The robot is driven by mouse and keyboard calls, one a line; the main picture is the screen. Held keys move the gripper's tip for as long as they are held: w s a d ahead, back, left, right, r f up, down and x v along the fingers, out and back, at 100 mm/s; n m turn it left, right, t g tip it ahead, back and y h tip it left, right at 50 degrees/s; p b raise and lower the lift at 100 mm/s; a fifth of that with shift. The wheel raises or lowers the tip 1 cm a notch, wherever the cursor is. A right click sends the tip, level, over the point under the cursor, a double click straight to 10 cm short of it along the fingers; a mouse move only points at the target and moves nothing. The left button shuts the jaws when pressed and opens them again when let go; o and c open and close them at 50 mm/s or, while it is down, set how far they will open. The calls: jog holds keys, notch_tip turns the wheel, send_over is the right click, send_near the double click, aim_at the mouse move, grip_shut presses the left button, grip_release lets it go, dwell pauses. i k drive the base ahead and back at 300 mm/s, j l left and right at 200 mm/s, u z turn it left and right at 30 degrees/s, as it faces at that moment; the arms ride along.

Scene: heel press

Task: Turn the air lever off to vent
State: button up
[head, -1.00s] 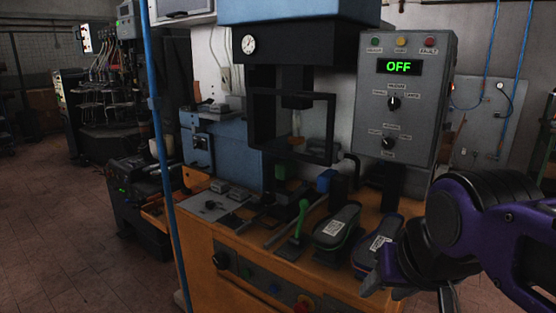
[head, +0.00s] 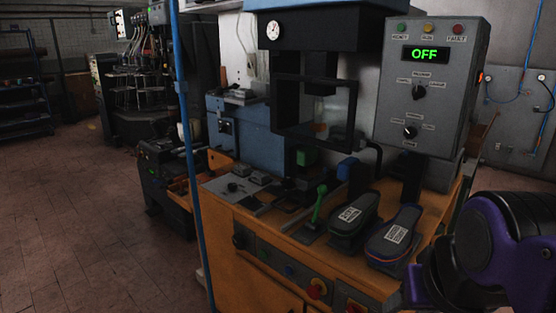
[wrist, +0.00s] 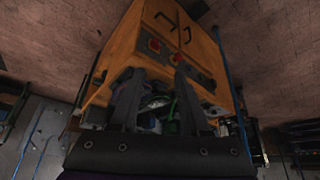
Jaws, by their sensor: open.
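A green-handled lever (head: 318,205) stands tilted on the orange bench, left of two dark labelled pads, in the head view. I cannot tell for sure whether it is the air lever. On the back wall, a panel (head: 512,100) carries a gauge and blue air hoses; no lever handle is clear there. My gripper (wrist: 157,82) shows in the wrist view with its two dark fingers apart and nothing held between them. The orange bench appears upside down beyond the fingers. My purple arm is at the right of the head view, where the fingers are out of sight.
The press frame (head: 318,105) stands on the orange bench (head: 265,232). The grey control box (head: 432,95) reads OFF and has two knobs. A blue upright pole (head: 190,150) stands at the bench's left. The floor (head: 75,230) at left is open.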

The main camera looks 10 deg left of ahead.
aim_at(200, 152)
jog(key=j+u, duration=0.1)
jog(key=u, duration=1.7)
jog(key=i, duration=3.05)
jog(key=z, duration=0.9)
